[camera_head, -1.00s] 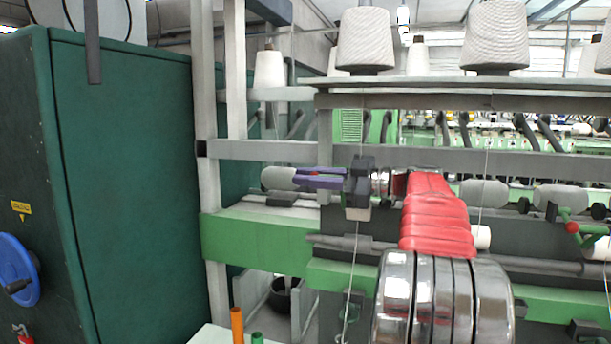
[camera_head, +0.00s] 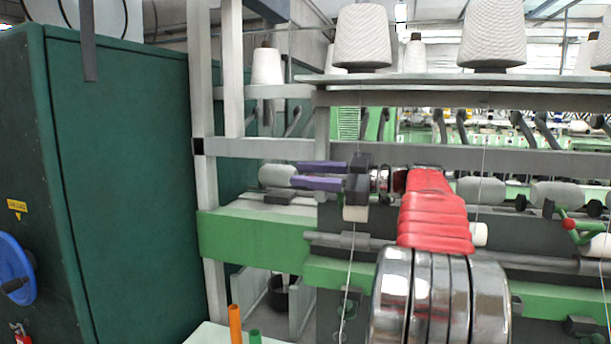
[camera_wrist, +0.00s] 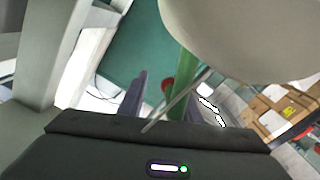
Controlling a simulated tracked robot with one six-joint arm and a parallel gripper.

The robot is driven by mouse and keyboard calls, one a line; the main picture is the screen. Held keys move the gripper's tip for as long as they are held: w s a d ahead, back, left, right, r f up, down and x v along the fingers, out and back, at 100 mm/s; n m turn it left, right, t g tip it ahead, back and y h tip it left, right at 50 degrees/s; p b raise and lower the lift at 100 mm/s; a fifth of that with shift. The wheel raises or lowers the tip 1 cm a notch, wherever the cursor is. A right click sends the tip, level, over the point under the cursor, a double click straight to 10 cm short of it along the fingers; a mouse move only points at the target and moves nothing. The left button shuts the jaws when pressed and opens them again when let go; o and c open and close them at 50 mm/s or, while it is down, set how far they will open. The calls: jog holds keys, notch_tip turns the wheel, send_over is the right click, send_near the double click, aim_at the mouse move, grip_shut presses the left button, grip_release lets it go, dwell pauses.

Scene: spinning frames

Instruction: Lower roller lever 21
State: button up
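My gripper (camera_head: 296,175) reaches left in the head view, its two purple fingers apart, with nothing seen held between them. Its tips are next to a pale roller (camera_head: 277,176). In the wrist view, the fingers of my gripper (camera_wrist: 163,92) stand either side of a green lever (camera_wrist: 181,90) with a red knob (camera_wrist: 167,85). I cannot tell if they touch it, nor read any number on it. A large pale rounded roller (camera_wrist: 240,35) fills the top of the wrist view. In the head view this lever is not clearly visible.
A dark green cabinet (camera_head: 130,180) stands at left. Grey and green machine rails (camera_head: 250,237) run beside my arm. Another green lever with a red knob (camera_head: 569,224) is at right. White yarn cones (camera_head: 362,38) stand on the shelf above. A thread hangs near my gripper.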

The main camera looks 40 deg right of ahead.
jog(key=v, duration=1.3)
jog(key=shift+f, duration=0.1)
jog(key=w+a+f+m+g+h, duration=0.1)
jog(key=w+a+f+m+g, duration=0.2)
jog(key=a, duration=0.6)
jog(key=w+a+f+m+g, duration=0.15)
jog(key=a+f, duration=0.25)
jog(key=a, duration=0.4)
jog(key=w+a+f+m+g+h, duration=0.1)
jog(key=w+a+f+m+g, duration=0.2)
jog(key=a, duration=0.6)
jog(key=s+a+f+m+g+h, duration=0.1)
jog(key=s+a+f+m+h, duration=0.1)
jog(key=s+a+f, duration=0.5)
jog(key=s+a+f+m+g+h, duration=0.1)
jog(key=s+a+f+h, duration=0.3)
jog(key=s+a+f, duration=0.4)
jog(key=shift+a+f+m+g, duration=0.35)
jog(key=shift+a+f, duration=0.95)
jog(key=shift+f, duration=2.35)
